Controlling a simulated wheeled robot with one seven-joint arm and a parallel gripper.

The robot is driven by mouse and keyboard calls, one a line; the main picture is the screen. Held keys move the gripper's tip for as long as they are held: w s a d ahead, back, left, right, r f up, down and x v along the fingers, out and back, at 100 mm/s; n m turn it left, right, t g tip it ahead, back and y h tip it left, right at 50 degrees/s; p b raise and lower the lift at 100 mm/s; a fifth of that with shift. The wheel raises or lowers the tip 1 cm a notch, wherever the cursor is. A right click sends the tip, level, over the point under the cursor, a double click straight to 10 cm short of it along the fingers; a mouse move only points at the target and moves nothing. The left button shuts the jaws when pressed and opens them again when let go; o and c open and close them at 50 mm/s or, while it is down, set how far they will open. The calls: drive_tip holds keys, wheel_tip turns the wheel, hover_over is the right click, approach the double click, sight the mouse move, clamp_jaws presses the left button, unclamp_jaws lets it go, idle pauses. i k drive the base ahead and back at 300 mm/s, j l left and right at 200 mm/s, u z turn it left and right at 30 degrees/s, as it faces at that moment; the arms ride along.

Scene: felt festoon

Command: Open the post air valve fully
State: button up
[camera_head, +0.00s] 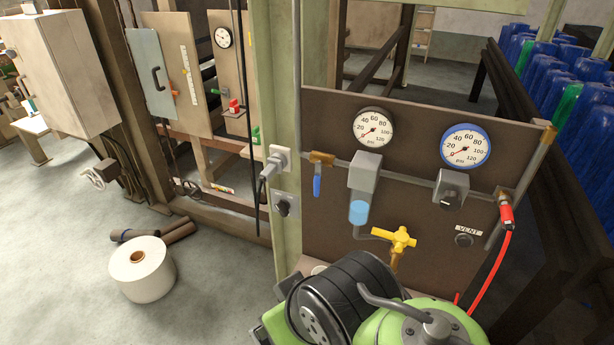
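A brown panel (330,235) beside a green post (273,90) carries a horizontal grey pipe. At its left end is a brass valve with a blue lever (317,186). The lever hangs straight down, across the line of the pipe. Lower on the panel is a yellow cross-handled valve (393,239). No label shows which is the post air valve. Both the black-rimmed gauge (372,129) and the blue-rimmed gauge (465,146) have needles at the low end of the dial. My gripper is not in view.
A green machine with a black ribbed part (345,290) stands close in front of the panel's lower edge. A red hose (494,270) hangs at the right.

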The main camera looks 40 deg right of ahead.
sight(317, 166)
drive_tip(key=i+j+u, duration=0.15)
drive_tip(key=u, duration=0.2)
drive_tip(key=i+u, duration=0.15)
drive_tip(key=u, duration=0.2)
